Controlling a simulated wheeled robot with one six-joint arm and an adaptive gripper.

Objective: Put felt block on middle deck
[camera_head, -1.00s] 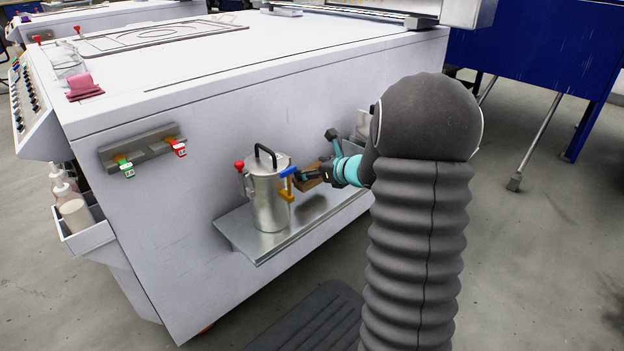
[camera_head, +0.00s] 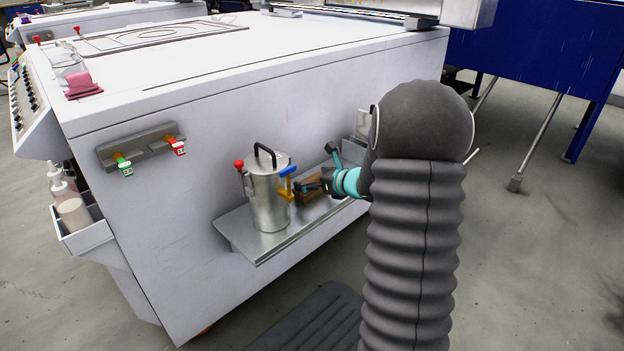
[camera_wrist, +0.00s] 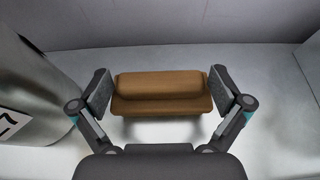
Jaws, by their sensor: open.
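The felt block (camera_head: 312,188) is brown and sits low over the grey metal shelf (camera_head: 262,243) on the machine's side, just right of the metal canister; it appears to rest on the shelf. In the wrist view the block (camera_wrist: 162,92) lies crosswise between the fingers of my gripper (camera_wrist: 160,93). The fingers are open, one at each end of the block, with little room at either side. In the head view my gripper (camera_head: 316,178) partly covers the block. I cannot tell which surface is called the middle deck.
The metal canister (camera_head: 268,205), with black handle, red knob and blue-and-yellow tap, stands close left of my gripper. The machine's white side wall (camera_head: 225,140) rises behind the shelf. A grey holder (camera_head: 142,150) with red and green tags hangs at left. A pale box stands at the shelf's far end.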

